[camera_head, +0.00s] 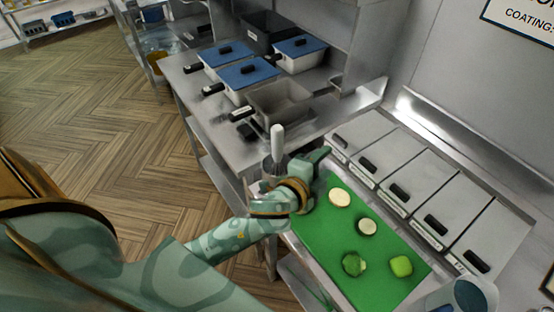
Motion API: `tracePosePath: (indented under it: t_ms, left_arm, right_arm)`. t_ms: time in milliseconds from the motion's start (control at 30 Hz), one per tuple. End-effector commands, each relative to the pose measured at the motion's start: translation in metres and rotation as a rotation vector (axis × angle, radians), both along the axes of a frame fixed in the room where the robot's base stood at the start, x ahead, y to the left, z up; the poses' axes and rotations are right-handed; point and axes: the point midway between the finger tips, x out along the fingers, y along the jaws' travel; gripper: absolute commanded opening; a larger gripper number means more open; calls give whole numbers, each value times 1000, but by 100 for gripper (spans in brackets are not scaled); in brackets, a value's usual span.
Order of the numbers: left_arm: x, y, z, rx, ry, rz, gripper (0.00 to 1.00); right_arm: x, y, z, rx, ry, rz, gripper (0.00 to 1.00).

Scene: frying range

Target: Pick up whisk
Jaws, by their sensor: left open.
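The whisk (277,139) shows as a pale upright handle, with a greyish lower part behind my left gripper. It stands near the corner of the steel counter, by the far left end of the green board (325,237). My left gripper (316,176) is open, just in front of and to the right of the whisk's lower part. I cannot tell whether they touch. The whisk's lower end is partly hidden by my gripper.
Two pale round slices (340,197) and two green pieces (400,266) lie on the board. Lidded steel bins (390,152) line its right side. Blue-lidded containers (246,75) and an open steel pan (279,103) stand on the counter behind. The floor at left is clear.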

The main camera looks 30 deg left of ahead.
Motion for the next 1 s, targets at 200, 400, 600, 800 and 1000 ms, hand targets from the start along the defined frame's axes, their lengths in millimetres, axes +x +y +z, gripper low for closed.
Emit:
tracePosePath:
  t_ms: [200,400,600,800,1000]
  left_arm:
    - [13,-136,171,559,-804,-629,50]
    - [-42,-168,165,1397,-1465,-1389,50]
    - [-11,-19,139,-1838,1267,1996,50]
    - [3,99,175,-1668,763,2045,50]
    - [1,126,167,-1622,655,2078,50]
  right_arm:
    - [12,1,13,2,-19,0,36]
    - [13,1,24,3,-23,-1,36]
    - [14,1,33,2,-26,-1,36]
    - [15,1,37,3,-27,-1,36]
    - [14,1,36,2,-26,-1,36]
